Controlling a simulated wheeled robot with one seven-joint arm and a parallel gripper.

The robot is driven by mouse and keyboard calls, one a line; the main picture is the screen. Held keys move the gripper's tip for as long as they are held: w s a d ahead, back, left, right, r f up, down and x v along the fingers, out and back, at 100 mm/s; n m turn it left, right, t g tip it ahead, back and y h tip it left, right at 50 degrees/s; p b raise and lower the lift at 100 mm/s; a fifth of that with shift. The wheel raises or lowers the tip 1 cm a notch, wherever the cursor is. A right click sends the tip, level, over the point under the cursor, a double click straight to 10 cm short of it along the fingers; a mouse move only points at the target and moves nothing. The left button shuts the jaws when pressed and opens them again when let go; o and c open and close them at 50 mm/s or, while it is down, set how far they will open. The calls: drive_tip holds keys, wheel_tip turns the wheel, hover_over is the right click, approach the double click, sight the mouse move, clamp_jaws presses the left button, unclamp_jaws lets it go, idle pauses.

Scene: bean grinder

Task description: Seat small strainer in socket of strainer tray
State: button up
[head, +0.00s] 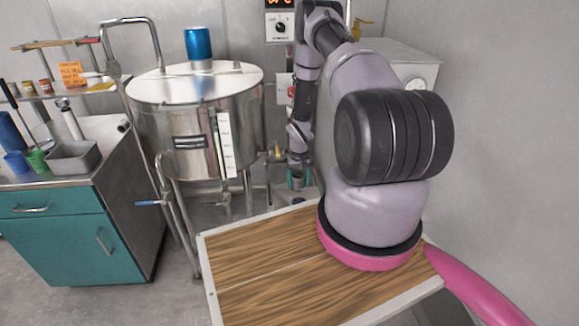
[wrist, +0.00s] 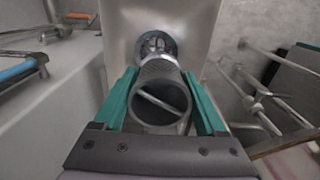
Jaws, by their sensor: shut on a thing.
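My gripper (wrist: 160,76) has teal fingers, one on each side of a dark grey, ribbed cylinder. It is shut on this cylinder, which I take to be the small strainer (wrist: 162,110). Its open mouth faces the wrist camera and has a bar across it. Beyond its far end, a round opening with a metal rim (wrist: 158,44) shows in a steel housing (wrist: 118,25). I cannot tell whether the two touch, or whether this opening is the strainer tray's socket. In the head view, my gripper (head: 298,178) is small, low beside the wall, and the strainer cannot be made out.
A steel tank (head: 198,130) on legs with pipes and valves stands left of my arm. A teal cabinet (head: 60,235) with a small steel tub (head: 74,157) and cups is further left. A pale box (head: 405,60) stands behind my arm. Pipes (wrist: 265,95) run right of the housing.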

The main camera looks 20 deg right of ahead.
drive_tip(key=shift+s+d+f, duration=0.15)
drive_tip(key=shift+d+f, duration=0.2)
drive_tip(key=shift+f, duration=0.25)
drive_tip(key=shift+f, duration=2.9)
drive_tip(key=shift+f, duration=0.85)
drive_tip(key=o, duration=1.5)
wheel_tip(320, 180, up, 11)
drive_tip(key=shift+f, duration=0.1)
